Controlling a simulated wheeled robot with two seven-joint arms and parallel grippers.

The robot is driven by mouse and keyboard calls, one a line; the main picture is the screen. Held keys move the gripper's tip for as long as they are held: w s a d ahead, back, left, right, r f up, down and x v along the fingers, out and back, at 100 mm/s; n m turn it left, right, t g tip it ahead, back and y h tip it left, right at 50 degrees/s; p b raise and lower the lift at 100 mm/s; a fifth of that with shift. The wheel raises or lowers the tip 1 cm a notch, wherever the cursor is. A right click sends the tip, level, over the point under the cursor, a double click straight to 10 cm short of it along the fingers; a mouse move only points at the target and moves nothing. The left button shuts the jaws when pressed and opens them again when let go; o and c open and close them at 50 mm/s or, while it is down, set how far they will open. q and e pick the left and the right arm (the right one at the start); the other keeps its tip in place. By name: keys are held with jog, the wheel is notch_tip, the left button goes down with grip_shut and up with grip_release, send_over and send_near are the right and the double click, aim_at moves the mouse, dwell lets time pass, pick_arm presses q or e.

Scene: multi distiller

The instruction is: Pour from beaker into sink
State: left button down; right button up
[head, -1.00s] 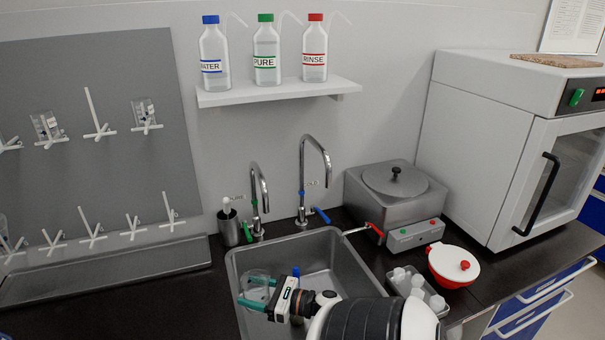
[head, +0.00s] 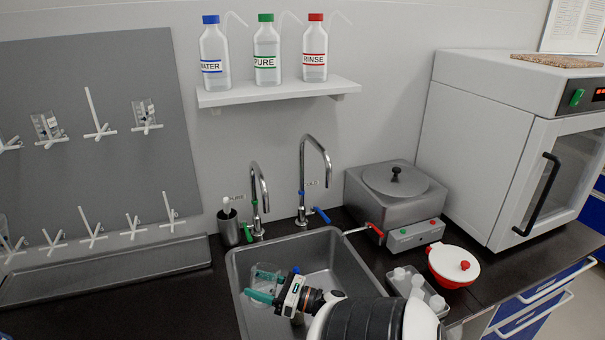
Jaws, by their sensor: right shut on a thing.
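A clear glass beaker (head: 267,274) is in the head view, over the left part of the grey metal sink (head: 236,262). My right gripper (head: 262,287) reaches in from the lower right, its teal fingers shut on the beaker. The beaker looks tilted; its contents are too small to make out. It is within the sink's outline, near the left wall. My left gripper is not in view.
Two curved taps (head: 318,160) stand behind the sink. A steel water bath (head: 395,195) and a red and white bowl (head: 453,267) stand to the right, with a tray of small bottles (head: 418,284) beside the sink. A drying rack (head: 100,120) hangs at left.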

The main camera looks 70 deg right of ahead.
aim_at(271, 268)
jog(key=shift+s+d+r+m+t+p, duration=0.1)
jog(key=shift+d+r+m+t+p, duration=0.15)
jog(key=shift+r+m, duration=0.25)
jog(key=shift+s+d+r+m+t+p, duration=0.1)
jog(key=shift+d+r+m+t+p, duration=0.15)
jog(key=shift+r, duration=0.4)
jog(key=shift+s+m, duration=0.1)
jog(key=shift+m, duration=0.15)
jog(key=shift+s+d+r+m+t+h, duration=0.25)
jog(key=shift+d+r+m+t+h, duration=0.2)
jog(key=shift+m, duration=0.4)
jog(key=shift+s+d+r+m+t+h, duration=0.3)
jog(key=shift+d+m+h, duration=0.2)
jog(key=shift+m, duration=0.35)
notch_tip(271, 268, up, 3)
jog(key=m+t+h+p, duration=0.1)
jog(key=m+p, duration=0.1)
jog(key=p, duration=0.1)
jog(key=shift+s+d+h, duration=0.1)
jog(key=shift+h, duration=0.15)
jog(key=shift+f+m, duration=0.15)
jog(key=shift+m, duration=0.55)
